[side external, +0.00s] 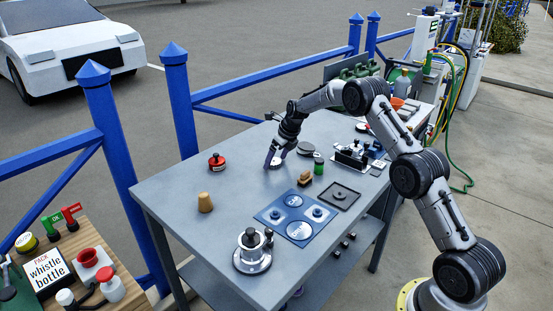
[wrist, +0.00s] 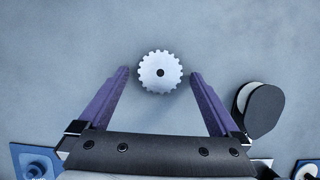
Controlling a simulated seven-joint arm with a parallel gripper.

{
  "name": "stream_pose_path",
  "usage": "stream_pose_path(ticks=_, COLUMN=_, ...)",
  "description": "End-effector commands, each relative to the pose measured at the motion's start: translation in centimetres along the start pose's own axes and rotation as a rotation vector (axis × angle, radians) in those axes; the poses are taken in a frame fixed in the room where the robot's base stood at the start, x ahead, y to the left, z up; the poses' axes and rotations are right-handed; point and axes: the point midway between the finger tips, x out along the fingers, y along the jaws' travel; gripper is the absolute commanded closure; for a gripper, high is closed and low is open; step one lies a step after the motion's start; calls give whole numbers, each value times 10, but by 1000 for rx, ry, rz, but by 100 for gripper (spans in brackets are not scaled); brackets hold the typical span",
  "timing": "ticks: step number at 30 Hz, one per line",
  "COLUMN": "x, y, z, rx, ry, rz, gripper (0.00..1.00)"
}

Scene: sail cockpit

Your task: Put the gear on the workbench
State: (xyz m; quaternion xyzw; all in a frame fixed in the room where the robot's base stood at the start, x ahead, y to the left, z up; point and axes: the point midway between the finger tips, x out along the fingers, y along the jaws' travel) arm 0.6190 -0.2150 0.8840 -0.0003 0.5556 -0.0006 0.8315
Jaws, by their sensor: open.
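The gear (wrist: 160,72) is a pale, toothed disc with a dark centre hole. It appears to lie flat on the grey workbench (side external: 237,235) and shows in the side view (side external: 276,161) as a small white disc. My gripper (wrist: 159,76) has purple fingers, open, one on each side of the gear with a gap to both. In the side view my gripper (side external: 273,158) points down close to the bench top. Part of the gear is hidden behind a finger there.
A dark round piece (wrist: 263,110) with a pale disc lies just right of the fingers. The bench's left part is mostly clear.

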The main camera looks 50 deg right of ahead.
Motion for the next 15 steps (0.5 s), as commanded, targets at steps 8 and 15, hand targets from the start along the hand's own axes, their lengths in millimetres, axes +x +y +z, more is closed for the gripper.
stream_pose_path(ticks=8, x=-34, y=0, z=2, rx=0, ry=-4, rz=-2, gripper=1)
stream_pose_path(ticks=15, x=-84, y=0, z=2, rx=0, ry=-3, rz=-2, gripper=1)
